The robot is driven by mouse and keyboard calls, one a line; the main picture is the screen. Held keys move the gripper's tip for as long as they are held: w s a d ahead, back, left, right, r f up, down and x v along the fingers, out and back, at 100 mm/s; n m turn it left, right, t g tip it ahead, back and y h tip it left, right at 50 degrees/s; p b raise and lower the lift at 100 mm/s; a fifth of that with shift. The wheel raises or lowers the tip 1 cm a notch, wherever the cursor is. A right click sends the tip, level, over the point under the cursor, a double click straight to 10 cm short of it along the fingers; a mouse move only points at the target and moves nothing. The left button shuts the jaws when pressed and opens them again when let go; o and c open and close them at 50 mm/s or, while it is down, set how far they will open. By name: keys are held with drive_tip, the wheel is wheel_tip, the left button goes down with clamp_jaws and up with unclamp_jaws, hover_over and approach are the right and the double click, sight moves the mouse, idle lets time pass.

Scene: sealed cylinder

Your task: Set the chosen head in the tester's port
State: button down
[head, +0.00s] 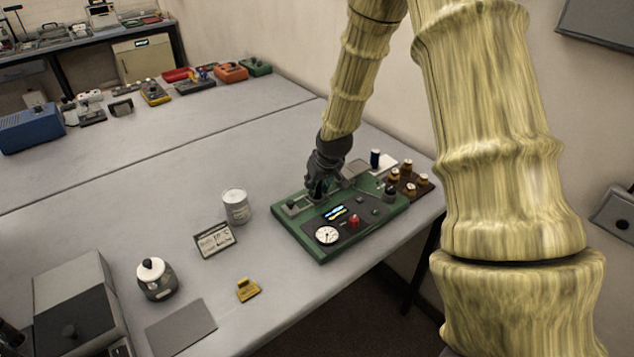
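A green tester (368,237) lies on the grey table, with a round white gauge, a lit display and a red knob on its top. My gripper (319,189) is dark and points down at the tester's back-left part, close above its top. Its fingers are small and dark here, so I cannot tell whether they hold a head, and the port is not clear beneath them. Several small brown and orange heads (407,173) stand on a dark brown rack (411,190) right of the tester. A dark blue cylinder (375,158) stands by a white sheet behind it.
A grey box (75,300) is at the lower left. The table's right edge runs close beside the tester.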

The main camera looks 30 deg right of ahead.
drive_tip(key=shift+f, duration=0.15)
drive_tip(key=c, duration=1.1)
unclamp_jaws()
drive_tip(key=shift+c, duration=0.2)
drive_tip(key=b+v, duration=0.2)
drive_tip(key=v, duration=1)
drive_tip(key=shift+b, duration=0.35)
